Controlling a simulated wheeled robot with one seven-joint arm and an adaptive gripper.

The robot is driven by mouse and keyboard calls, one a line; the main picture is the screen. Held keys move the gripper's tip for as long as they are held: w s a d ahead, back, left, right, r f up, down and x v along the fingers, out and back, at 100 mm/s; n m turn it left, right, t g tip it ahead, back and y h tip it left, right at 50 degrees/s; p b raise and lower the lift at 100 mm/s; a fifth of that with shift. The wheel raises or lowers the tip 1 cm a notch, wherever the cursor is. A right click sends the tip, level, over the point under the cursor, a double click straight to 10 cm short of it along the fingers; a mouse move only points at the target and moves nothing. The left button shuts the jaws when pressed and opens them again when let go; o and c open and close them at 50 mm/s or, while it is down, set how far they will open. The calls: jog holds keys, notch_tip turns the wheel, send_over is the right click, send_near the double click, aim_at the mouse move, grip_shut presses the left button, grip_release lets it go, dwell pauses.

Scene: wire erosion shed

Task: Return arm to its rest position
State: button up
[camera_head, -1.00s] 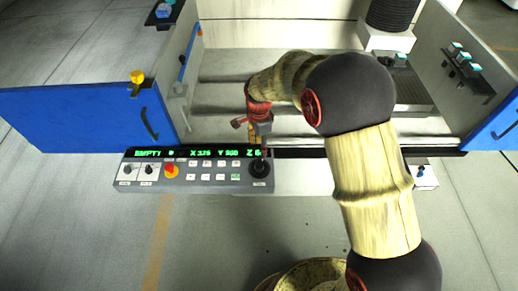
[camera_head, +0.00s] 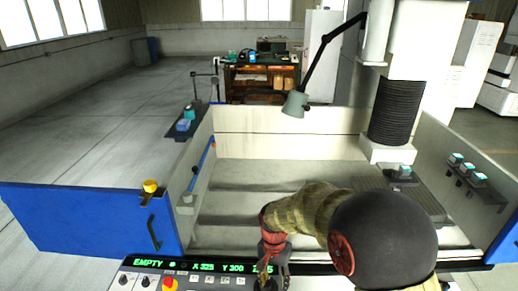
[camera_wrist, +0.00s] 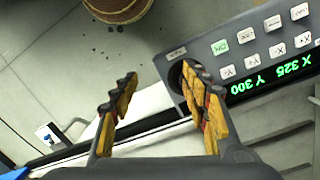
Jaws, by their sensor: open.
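My arm reaches forward in the head view, bent over the front of the machine. My gripper (camera_head: 268,283) points down at the front edge of the machine, beside the right end of the control panel (camera_head: 190,277). In the wrist view my gripper (camera_wrist: 160,100) is open, with its yellow-padded fingers apart and nothing between them. The control panel (camera_wrist: 247,58) lies close to the right finger there, and its round black knob is partly hidden behind that finger.
The open machine tank (camera_head: 240,180) has a blue front door (camera_head: 90,220) swung out at left. A lamp (camera_head: 296,103) hangs over the tank. A black bellows column (camera_head: 397,110) stands at right. A workbench (camera_head: 262,78) stands behind. The floor at left is clear.

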jog(key=s+d+r+n+t+b, duration=0.2)
jog(key=s+d+r+t, duration=0.1)
jog(key=s+d+r, duration=0.4)
jog(key=s+d+r+n+t+b, duration=0.3)
jog(key=s+d+r, duration=0.4)
jog(key=s+r, duration=0.6)
jog(key=shift+s+t+b, duration=0.3)
jog(key=shift+s+t, duration=0.1)
jog(key=shift+s, duration=0.05)
dwell(0.4)
